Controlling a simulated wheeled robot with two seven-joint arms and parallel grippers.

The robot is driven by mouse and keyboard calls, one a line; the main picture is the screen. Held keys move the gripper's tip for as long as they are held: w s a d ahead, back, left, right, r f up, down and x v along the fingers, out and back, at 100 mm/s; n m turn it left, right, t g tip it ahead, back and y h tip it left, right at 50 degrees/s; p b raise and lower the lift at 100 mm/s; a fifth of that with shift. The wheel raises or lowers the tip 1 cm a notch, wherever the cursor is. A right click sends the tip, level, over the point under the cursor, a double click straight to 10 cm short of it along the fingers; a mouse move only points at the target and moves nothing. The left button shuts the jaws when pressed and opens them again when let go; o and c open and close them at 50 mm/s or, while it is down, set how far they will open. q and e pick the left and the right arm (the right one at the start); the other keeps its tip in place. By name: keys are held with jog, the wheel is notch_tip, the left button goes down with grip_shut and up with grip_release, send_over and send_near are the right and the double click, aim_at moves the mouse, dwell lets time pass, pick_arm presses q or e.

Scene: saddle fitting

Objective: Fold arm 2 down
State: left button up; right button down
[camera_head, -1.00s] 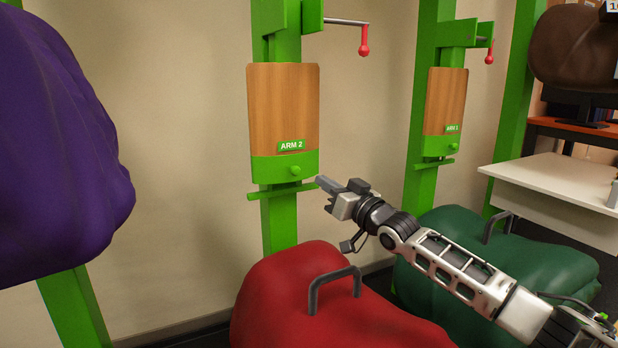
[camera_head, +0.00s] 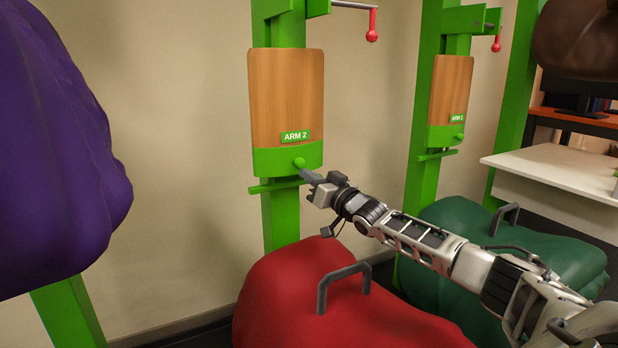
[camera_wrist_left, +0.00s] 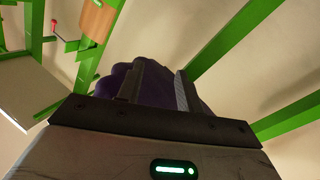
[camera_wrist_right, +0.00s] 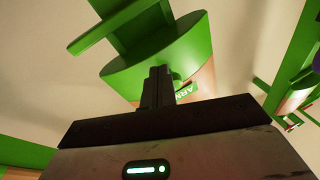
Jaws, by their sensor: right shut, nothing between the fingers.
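In the right wrist view the shut fingers (camera_wrist_right: 158,84) point at the green edge (camera_wrist_right: 185,60) beside the knob (camera_wrist_right: 177,80). My left gripper (camera_wrist_left: 157,88) shows only in its wrist view, fingers apart, with a purple shape (camera_wrist_left: 155,85) beyond.
A red saddle-like bulk (camera_head: 290,290) with a grey handle lies below arm 2. A green one (camera_head: 460,230) lies right of it. A purple bulk (camera_head: 55,150) fills the left. A second panel (camera_head: 450,90) and a white table (camera_head: 560,170) stand at right.

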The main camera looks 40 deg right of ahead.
jog(key=shift+r, duration=0.15)
